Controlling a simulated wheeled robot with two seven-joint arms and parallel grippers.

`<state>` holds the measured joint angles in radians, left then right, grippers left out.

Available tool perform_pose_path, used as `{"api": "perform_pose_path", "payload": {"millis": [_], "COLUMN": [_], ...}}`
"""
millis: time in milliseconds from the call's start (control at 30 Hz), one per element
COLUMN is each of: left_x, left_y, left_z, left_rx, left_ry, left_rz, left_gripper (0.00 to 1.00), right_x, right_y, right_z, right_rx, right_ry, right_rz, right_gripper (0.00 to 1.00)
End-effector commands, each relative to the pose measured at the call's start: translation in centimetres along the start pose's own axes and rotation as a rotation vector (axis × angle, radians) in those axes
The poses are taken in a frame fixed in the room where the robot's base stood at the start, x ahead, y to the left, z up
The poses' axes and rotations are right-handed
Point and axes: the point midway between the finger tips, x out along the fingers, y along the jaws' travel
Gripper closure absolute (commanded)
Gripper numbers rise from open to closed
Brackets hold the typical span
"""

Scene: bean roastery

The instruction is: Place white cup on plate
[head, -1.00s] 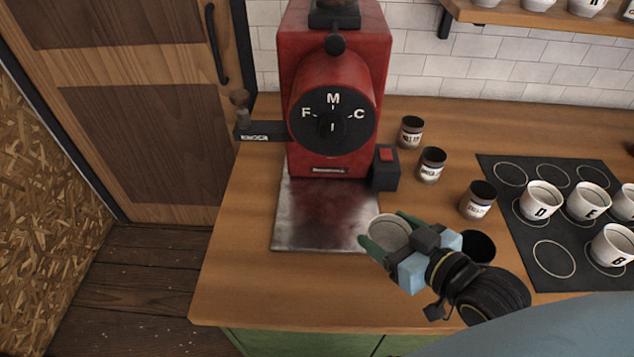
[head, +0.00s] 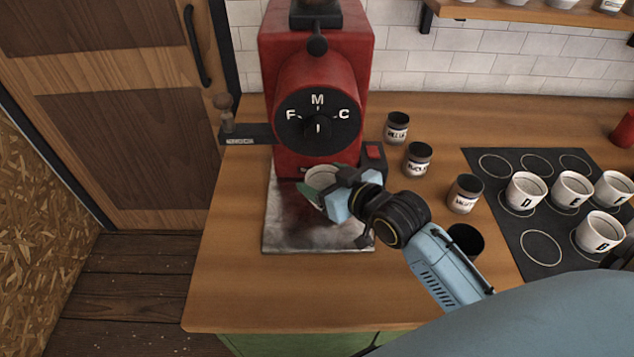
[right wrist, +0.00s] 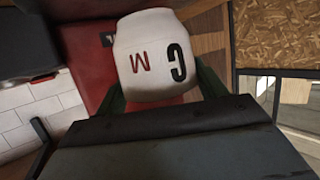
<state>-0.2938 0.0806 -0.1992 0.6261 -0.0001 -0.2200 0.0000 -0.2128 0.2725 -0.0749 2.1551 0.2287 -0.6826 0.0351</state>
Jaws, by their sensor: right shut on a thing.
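The white cup (head: 322,177) is in my right gripper (head: 324,184), near the base of the red grinder. In the right wrist view the cup (right wrist: 158,60) shows a black "C" and a dark red "M", with a dark green finger on each side. The plate is a square metal sheet (head: 288,236) on the counter in front of the grinder. The cup is over the plate's back part in the head view; whether it touches the plate I cannot tell. My left gripper is not in view.
The red grinder (head: 318,75) stands behind the plate, with a black switch box with a red button (head: 374,152) close to my gripper. Several dark labelled jars (head: 417,158) stand to the right. A black mat (head: 541,247) holds several lettered white cups. The counter's front left is clear.

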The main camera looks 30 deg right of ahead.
Motion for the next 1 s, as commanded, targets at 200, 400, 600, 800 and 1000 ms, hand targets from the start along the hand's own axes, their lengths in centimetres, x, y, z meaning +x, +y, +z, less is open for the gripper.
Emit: {"api": "perform_pose_path", "payload": {"millis": [200,400,600,800,1000], "left_x": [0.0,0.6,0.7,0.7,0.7], "left_y": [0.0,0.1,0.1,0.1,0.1], "left_z": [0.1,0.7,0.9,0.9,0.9], "left_rx": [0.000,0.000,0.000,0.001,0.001], "left_ry": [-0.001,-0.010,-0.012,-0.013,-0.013], "left_rz": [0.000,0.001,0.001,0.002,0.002], "left_gripper": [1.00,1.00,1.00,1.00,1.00], "right_x": [1.8,3.2,3.6,3.6,3.7], "right_y": [0.0,0.0,0.0,0.0,0.0], "right_z": [-0.7,1.4,2.4,2.4,2.7], "right_rx": [-0.001,0.002,0.000,0.000,0.000], "right_ry": [0.001,-0.003,0.001,0.001,0.000], "right_rz": [0.000,0.000,-0.001,0.000,0.000], "right_gripper": [0.58,0.58,0.58,0.58,0.19]}}
